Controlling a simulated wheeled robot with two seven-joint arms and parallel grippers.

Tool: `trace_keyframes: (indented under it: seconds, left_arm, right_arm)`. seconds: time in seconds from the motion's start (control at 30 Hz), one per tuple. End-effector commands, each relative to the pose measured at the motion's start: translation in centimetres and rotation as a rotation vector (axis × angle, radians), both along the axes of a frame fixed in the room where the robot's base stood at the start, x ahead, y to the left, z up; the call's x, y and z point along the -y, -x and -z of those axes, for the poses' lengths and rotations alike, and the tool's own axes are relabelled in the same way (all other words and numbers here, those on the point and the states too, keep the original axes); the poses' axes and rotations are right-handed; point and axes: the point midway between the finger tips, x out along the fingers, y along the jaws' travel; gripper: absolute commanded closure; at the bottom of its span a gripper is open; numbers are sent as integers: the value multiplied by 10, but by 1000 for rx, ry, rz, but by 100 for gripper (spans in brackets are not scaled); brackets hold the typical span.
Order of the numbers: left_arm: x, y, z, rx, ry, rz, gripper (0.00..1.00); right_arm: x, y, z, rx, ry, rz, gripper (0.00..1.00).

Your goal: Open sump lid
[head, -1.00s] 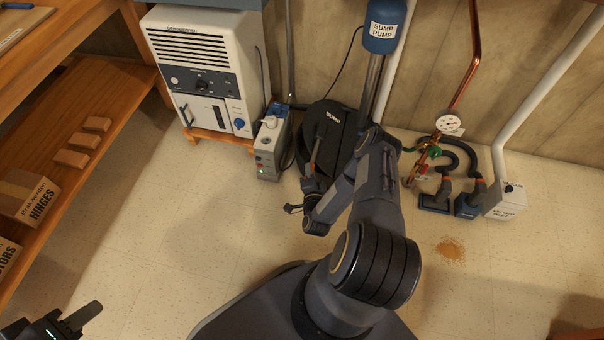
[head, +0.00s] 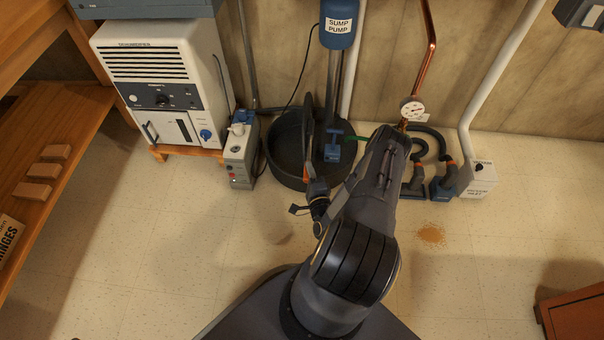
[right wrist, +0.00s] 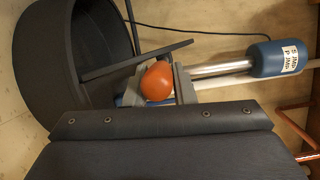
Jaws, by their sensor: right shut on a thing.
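The sump lid (head: 309,128) is raised and stands nearly edge-on over the round black sump pit (head: 281,171). The pit lies open around it. In the right wrist view, the lid (right wrist: 135,60) is a thin dark strip beside the pit's curved wall (right wrist: 38,75). My right gripper (head: 314,186) is at the lid's near end. In the right wrist view its jaws (right wrist: 158,88) are shut on the lid's orange handle knob (right wrist: 157,80). My forearm hides part of the floor right of the pit. My left gripper is out of view.
The blue sump pump (head: 338,24) hangs above the pit on a metal pipe. A grey box (head: 240,155) and a white dehumidifier (head: 160,90) stand to the left. Hoses and a vacuum inlet box (head: 480,178) are to the right. Floor at left front is clear.

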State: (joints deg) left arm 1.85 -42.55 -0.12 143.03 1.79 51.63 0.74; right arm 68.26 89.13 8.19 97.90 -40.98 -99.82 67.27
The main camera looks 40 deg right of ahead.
Motion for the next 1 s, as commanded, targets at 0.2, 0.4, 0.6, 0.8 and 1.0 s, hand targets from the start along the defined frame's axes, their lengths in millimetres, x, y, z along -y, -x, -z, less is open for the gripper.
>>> trace_keyframes:
  seconds: [0.2,0.4,0.6,0.8,1.0]
  left_arm:
    - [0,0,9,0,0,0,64]
    - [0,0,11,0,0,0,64]
    - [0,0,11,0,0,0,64]
    - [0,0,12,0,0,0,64]
    - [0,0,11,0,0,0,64]
  right_arm:
    - [9,9,4,63,-57,7,100]
    - [11,11,4,90,-81,5,100]
    - [11,12,4,95,-86,5,100]
    - [11,11,4,93,-86,5,100]
    - [11,11,4,94,-85,3,55]
